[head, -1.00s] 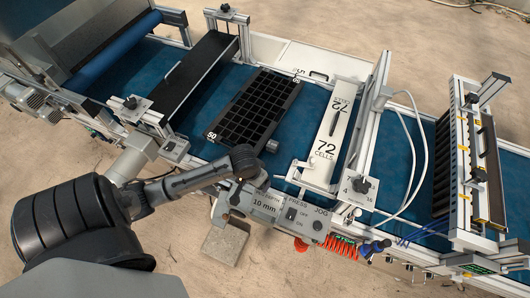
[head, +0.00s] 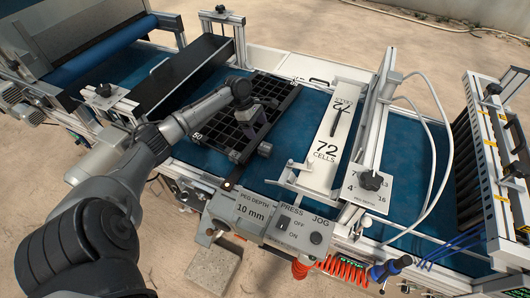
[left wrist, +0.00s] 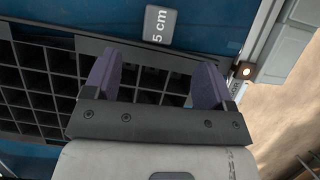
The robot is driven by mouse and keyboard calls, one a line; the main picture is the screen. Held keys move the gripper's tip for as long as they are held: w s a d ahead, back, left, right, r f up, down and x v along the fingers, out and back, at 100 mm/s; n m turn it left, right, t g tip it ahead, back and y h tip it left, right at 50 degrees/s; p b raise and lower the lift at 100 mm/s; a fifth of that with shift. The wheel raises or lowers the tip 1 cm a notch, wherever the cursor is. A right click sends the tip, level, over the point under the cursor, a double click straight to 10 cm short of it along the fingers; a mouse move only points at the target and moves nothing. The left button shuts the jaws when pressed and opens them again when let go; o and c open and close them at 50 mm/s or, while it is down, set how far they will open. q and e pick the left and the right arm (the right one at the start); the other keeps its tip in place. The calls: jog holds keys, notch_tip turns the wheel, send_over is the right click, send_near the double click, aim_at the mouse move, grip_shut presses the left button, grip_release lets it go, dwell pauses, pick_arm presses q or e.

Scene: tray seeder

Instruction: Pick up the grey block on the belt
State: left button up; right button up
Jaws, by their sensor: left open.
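The grey block (head: 265,150) lies on the blue belt, just off the near right corner of the black cell tray (head: 217,147). In the left wrist view the block (left wrist: 160,25) is marked "5 cm" and sits beyond the fingertips, apart from them. My left gripper (head: 252,128) is over the tray, behind the block in the head view. In the left wrist view it (left wrist: 158,72) is open and empty, with purple fingers over the tray's edge. My right gripper is not in view.
The control box (head: 265,222) stands at the belt's near side. A white "72 cells" plate (head: 325,150) on a frame is right of the block. A black crossbar (head: 190,75) spans the belt on the left. Bare blue belt (head: 285,125) shows between tray and plate.

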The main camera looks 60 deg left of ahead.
aim_at(266, 147)
pick_arm(q)
jog(key=b+x, duration=0.1)
jog(key=x, duration=0.4)
jog(key=shift+d+f, duration=0.15)
jog(key=shift+f, duration=0.15)
jog(key=shift+b+x, duration=0.95)
jog(key=shift+x, duration=1.7)
jog(key=shift+c, duration=0.4)
jog(key=c, duration=1)
jog(key=shift+r, duration=0.1)
